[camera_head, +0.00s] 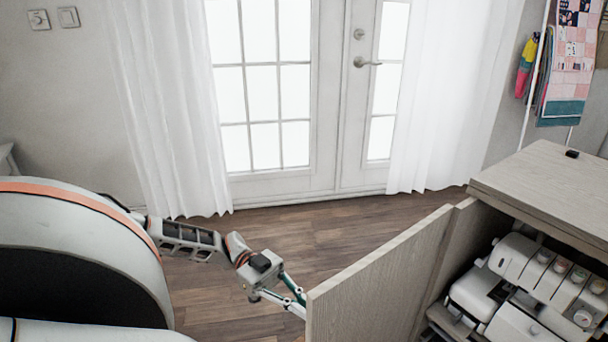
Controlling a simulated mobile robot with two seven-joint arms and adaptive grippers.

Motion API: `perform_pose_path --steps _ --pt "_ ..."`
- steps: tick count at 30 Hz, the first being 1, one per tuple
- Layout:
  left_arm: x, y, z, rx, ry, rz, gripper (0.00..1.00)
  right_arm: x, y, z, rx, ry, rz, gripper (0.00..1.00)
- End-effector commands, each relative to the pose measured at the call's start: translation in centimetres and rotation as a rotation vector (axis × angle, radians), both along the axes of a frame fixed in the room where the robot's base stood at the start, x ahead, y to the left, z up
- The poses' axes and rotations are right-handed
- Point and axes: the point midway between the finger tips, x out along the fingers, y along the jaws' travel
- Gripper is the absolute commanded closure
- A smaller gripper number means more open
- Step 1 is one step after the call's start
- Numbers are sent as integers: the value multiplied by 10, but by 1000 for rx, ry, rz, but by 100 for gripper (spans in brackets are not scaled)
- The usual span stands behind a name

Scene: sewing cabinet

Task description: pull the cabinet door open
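The wooden cabinet (545,184) stands at the right. Its door (372,284) is swung well out from the cabinet front, with the inside of the cabinet showing. My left gripper (298,304) is at the near free edge of the door, on its left side. The fingertips are partly hidden at or behind the door edge, so I cannot tell whether they touch it or how far they are apart. My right gripper is not in view.
White sewing machines (525,290) sit inside the cabinet. A small black object (572,154) lies on the cabinet top. Wooden floor (300,240) is clear between the door and the glazed double doors (265,95) with white curtains (165,110). A rack with fabric (565,60) stands behind the cabinet.

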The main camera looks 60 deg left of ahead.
Motion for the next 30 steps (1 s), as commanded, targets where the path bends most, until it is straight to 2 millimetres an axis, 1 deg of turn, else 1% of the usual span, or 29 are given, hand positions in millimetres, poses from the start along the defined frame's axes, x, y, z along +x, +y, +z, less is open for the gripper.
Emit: perform_pose_path --steps 1,5,6,7,23,26,29,30 --pt "10 5 5 10 -23 20 100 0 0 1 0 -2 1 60" --pt "10 4 5 10 -24 20 100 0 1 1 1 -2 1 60" --pt "10 5 5 9 -24 20 84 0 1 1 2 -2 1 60" --pt "10 5 5 9 -24 20 77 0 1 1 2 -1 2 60" --pt "4 1 2 6 -12 9 77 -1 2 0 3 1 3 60" --pt "3 5 1 7 -9 9 77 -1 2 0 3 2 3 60" --pt "0 16 0 8 -8 9 77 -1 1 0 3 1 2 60" --pt "-2 23 0 10 -7 10 77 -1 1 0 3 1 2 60"
